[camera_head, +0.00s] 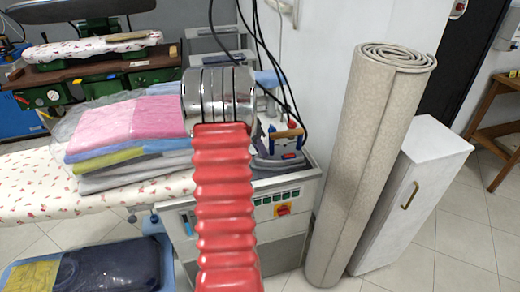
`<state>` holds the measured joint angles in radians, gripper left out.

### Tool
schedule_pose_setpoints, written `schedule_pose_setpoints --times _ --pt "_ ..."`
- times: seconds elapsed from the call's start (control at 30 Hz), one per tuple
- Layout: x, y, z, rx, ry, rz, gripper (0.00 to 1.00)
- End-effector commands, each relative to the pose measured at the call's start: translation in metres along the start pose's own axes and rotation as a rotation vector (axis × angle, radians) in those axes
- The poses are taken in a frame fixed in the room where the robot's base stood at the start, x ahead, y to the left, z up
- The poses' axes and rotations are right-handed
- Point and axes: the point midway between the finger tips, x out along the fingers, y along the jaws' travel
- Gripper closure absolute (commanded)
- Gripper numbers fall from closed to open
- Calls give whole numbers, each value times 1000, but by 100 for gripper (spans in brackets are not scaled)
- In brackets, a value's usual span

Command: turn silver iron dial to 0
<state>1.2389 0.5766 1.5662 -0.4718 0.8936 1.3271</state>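An iron (284,144) with a brown handle, a blue body part and a small red spot on top stands at the back right of the ironing station. Its lower left side is partly hidden behind my arm. The dial on it is too small to make out, so I cannot read its setting. My red ribbed arm with its silver banded end rises through the middle of the head view, in front of the station. My gripper itself does not show; I cannot see fingers touching the iron.
The station's front panel (265,199) has green switches and a red knob on yellow (283,210). Folded wrapped clothes (125,130) lie on the floral ironing board (40,190). A rolled carpet (365,165) and white cabinet (425,190) stand right. Black cables (262,50) hang above the iron.

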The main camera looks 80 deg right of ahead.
Motion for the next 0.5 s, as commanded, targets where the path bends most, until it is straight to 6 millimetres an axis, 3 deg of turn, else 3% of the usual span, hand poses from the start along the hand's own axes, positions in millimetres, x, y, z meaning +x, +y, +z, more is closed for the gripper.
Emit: schedule_pose_setpoints --times 0.3,0.5 --pt "0 0 0 0 0 1 99" --pt "0 1 0 -25 1 -9 99"
